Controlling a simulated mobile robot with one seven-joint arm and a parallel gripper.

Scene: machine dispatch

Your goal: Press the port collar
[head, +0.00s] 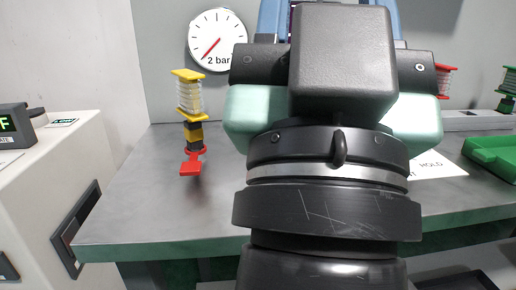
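A hose fitting with yellow end plates and a clear ribbed middle (190,94) stands at the left of the grey bench. Below it are a black-and-yellow body and a red ring with a flat red tab (190,166). This may be the port collar, but no label confirms it. My gripper (341,60), seen from behind, fills the middle of the view, to the right of this fitting and apart from it in the picture. Two blue finger-like parts show at its top edge, on either side of the black housing. Their tips and anything between them are hidden or cut off.
A round gauge (217,40) marked "2 bar" is on the back wall. A white cabinet (50,190) stands at the left. A red-ended fitting (446,82), a green tray (494,157) and a "HOLD" card (437,166) are at the right. The bench's front left (150,215) is clear.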

